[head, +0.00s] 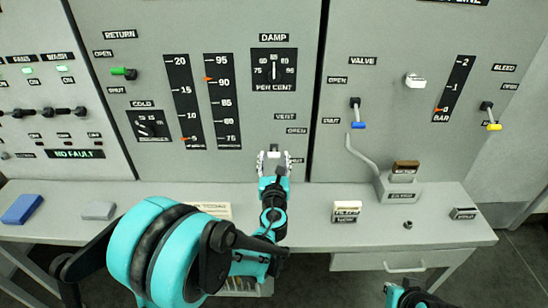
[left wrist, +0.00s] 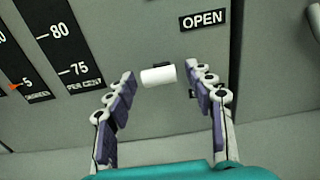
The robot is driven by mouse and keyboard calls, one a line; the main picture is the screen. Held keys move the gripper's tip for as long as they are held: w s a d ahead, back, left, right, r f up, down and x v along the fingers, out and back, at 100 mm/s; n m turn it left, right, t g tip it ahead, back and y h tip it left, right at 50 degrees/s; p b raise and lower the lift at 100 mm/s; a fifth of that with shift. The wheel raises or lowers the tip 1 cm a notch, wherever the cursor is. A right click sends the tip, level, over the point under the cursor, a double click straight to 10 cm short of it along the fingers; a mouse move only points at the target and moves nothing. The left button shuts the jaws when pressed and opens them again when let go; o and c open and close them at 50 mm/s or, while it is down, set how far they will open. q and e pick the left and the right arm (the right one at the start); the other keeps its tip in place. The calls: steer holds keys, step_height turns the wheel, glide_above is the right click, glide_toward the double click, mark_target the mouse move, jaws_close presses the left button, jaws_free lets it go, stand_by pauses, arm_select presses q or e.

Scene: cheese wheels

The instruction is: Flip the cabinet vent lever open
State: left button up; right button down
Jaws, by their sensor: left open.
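The vent lever shows in the left wrist view as a short white cylindrical handle (left wrist: 158,77) on a dark stub on the grey cabinet face. It lies between the fingers of my left gripper (left wrist: 162,88), which is open around it with gaps on both sides. In the head view my left gripper (head: 273,158) is at the panel just below the VENT label (head: 285,116), and it mostly hides the lever. An OPEN label (left wrist: 203,20) is above and right of the handle. Part of my right arm's end (head: 410,296) shows at the bottom edge; its finger state is unclear.
A valve lever with a blue tip (head: 358,125) and a bleed lever with a yellow tip (head: 494,126) are to the right. The counter (head: 300,230) below holds a blue block (head: 22,209), a grey block (head: 98,210), a small labelled box (head: 346,211) and a grey fixture (head: 400,188).

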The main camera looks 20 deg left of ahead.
arm_select(q)
steer(key=shift+x, duration=0.95)
jaws_close()
steer(key=shift+w+r+g+p, duration=0.1)
steer(key=shift+r+g+p, duration=0.5)
steer(key=shift+p, duration=0.55)
steer(key=shift+w+a+r+g+h+p, duration=0.15)
steer(key=shift+g+h+p, duration=0.15)
steer(key=shift+g+p, duration=0.3)
jaws_free()
steer(key=v, duration=1.2)
steer(key=shift+f, duration=0.25)
